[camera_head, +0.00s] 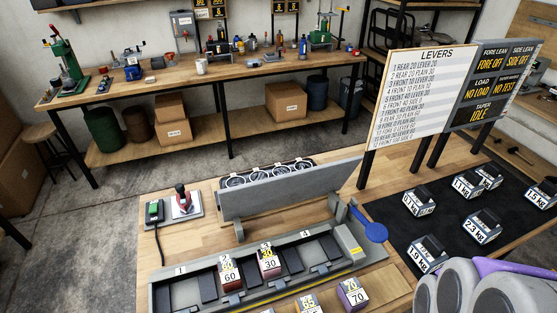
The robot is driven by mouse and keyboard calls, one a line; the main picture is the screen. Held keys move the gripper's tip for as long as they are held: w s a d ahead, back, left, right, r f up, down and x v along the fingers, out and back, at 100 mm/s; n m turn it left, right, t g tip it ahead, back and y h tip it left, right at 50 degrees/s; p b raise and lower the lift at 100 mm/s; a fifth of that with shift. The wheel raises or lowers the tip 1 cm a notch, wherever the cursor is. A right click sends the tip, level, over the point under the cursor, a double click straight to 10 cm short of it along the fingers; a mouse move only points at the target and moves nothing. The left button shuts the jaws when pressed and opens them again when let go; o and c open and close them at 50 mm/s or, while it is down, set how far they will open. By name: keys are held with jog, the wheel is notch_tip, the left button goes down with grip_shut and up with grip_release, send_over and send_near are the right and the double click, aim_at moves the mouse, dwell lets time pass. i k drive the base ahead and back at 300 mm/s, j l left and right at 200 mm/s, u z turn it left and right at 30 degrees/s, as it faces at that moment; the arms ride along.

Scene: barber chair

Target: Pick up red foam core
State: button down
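No thing in view is plainly a red foam core. Two labelled blocks with dark red sides stand in the slotted grey tray (170,294) on the near wooden table. One block (229,276) reads 60 and the other block (268,265) to its right reads 30. In front of the tray, a purple-sided block (352,295) reads 70, and another block (308,304) reading 35 is cut by the bottom edge. Grey and purple rounded parts of my arm show at bottom right. My gripper's fingers are not in view.
A LEVERS board (420,100) rises at right. Several kilogram weights (482,228) sit on a black mat (395,208). A workbench (215,80) lines the back.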

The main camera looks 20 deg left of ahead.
aim_at(228, 269)
jog(key=u, duration=1.6)
